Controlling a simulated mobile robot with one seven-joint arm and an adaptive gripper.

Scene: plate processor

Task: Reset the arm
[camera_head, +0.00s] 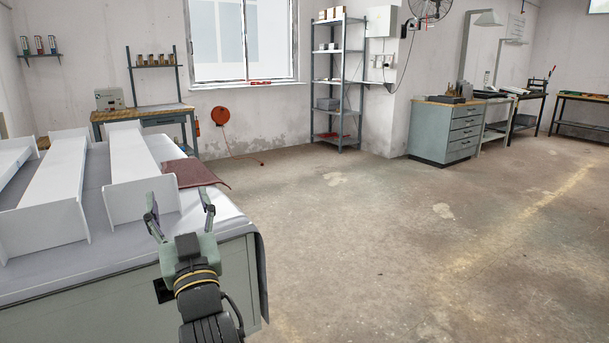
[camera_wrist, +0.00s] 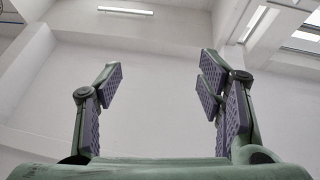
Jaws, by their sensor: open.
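My gripper (camera_head: 180,215) stands upright at the lower middle of the head view, by the right end of the cloth-covered table. Its two fingers are spread apart and point up, with nothing between them. In the wrist view my gripper (camera_wrist: 160,95) also shows open and empty, its purple-grey pads facing each other. The wrist camera looks up at the wall and the ceiling. The lower part of my arm is cut off by the frame's bottom edge.
The table (camera_head: 60,290) at the left carries white trough-like pieces (camera_head: 132,165) and a dark red mat (camera_head: 195,173). A workbench (camera_head: 145,117), a metal shelf (camera_head: 338,90) and a grey drawer cabinet (camera_head: 445,130) stand along the walls. The concrete floor (camera_head: 400,240) on the right is clear.

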